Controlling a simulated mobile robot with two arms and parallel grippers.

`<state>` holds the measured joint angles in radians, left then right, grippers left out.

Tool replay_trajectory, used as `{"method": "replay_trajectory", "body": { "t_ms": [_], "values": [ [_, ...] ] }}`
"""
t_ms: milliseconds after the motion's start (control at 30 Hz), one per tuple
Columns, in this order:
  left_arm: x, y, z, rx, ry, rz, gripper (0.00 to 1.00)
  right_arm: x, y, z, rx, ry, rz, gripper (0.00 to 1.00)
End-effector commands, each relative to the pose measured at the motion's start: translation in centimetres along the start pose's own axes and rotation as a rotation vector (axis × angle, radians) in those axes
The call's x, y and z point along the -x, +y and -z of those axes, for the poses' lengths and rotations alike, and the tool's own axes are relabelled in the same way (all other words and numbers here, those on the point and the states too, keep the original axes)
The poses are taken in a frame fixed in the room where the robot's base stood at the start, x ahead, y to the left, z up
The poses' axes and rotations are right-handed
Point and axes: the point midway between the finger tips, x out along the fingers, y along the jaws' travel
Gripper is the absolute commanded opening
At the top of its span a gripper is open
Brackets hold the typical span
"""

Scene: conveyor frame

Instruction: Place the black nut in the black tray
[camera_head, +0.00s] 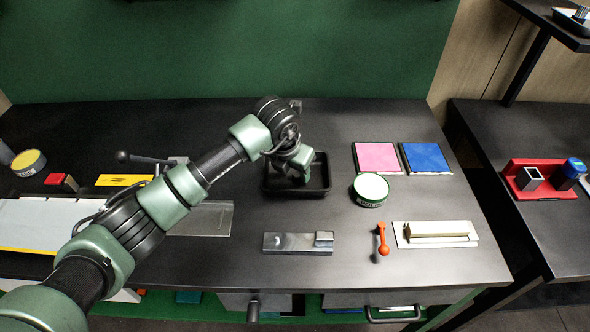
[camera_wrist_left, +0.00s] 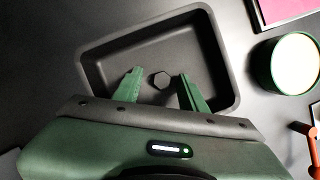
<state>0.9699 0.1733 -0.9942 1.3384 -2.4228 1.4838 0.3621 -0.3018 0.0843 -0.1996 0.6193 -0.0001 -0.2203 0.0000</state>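The black tray (camera_head: 325,175) is on the dark table near its middle; in the left wrist view its rim (camera_wrist_left: 232,88) surrounds my fingertips. The black nut (camera_wrist_left: 161,79), a small dark hexagon, shows against the tray floor between my two green fingers, with a gap on each side. It appears to lie inside the tray. In the head view the nut is hidden by my arm. My left gripper (camera_wrist_left: 160,73) is open over the tray, pointing down, and it also shows in the head view (camera_head: 303,174). My right gripper is not in view.
A green-rimmed round tin (camera_head: 370,190) stands just right of the tray, with pink (camera_head: 377,157) and blue (camera_head: 425,157) pads behind it. A metal block (camera_head: 298,243), an orange-handled tool (camera_head: 382,239) and a white plate (camera_head: 435,234) lie in front.

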Motion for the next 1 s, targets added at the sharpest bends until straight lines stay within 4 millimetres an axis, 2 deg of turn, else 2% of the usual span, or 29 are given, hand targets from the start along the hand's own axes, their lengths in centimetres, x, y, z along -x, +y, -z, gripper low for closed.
{"method": "replay_trajectory", "body": {
  "t_ms": [267,367,467,800,1000],
  "values": [
    [0.1,0.0,0.0,0.0,0.0,0.0,0.41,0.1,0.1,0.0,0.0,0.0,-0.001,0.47],
    [0.7,0.0,-0.3,0.001,0.0,0.001,0.41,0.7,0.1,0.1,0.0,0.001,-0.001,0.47],
    [2.3,0.1,-0.4,-0.001,-0.001,-0.001,0.41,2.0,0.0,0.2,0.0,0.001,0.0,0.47],
    [9.7,0.1,-0.4,-0.001,-0.002,-0.001,0.41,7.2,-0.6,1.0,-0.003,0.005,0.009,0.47],
    [12.0,0.1,-0.3,-0.001,-0.001,0.0,0.41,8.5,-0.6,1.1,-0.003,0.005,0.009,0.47]
  ]
}}
